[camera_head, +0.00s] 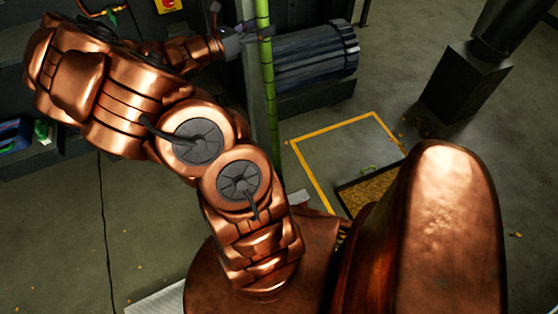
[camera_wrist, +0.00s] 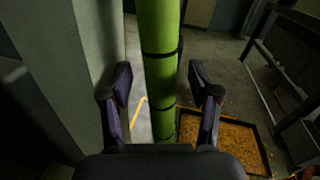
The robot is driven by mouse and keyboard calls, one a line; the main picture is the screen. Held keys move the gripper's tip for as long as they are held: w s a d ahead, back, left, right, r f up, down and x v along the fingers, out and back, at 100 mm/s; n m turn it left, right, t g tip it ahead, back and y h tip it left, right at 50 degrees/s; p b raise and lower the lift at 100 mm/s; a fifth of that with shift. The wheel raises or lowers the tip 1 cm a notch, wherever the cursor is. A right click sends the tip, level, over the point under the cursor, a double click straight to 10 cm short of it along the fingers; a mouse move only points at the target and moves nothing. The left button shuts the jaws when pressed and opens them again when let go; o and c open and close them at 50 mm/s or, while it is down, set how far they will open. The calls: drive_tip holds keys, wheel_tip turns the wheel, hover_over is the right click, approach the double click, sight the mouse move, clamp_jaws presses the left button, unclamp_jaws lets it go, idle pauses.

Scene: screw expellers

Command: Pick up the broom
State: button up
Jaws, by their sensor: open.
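A green, bamboo-like pole with dark rings, which looks like the broom's handle (camera_head: 268,95), stands upright in the head view. Its lower end is hidden behind my arm, and no bristles show. My gripper (camera_head: 255,35) is at the pole's upper part, coming from the left. In the wrist view the handle (camera_wrist: 161,30) runs between the two open fingers of my gripper (camera_wrist: 160,88). A gap shows on each side of the handle, and the fingers are not closed on it.
A dark ribbed cylinder (camera_head: 316,55) lies behind the pole. A yellow floor outline (camera_head: 330,128) and a tray of orange-brown bits (camera_head: 368,188) are to the right, near a dark machine foot (camera_head: 465,85). A grey panel (camera_wrist: 45,70) stands close left. Open floor lies at right.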

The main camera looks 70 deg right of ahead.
drive_tip(key=shift+s+d, duration=0.3)
drive_tip(key=shift+d, duration=0.1)
clamp_jaws()
idle(0.4)
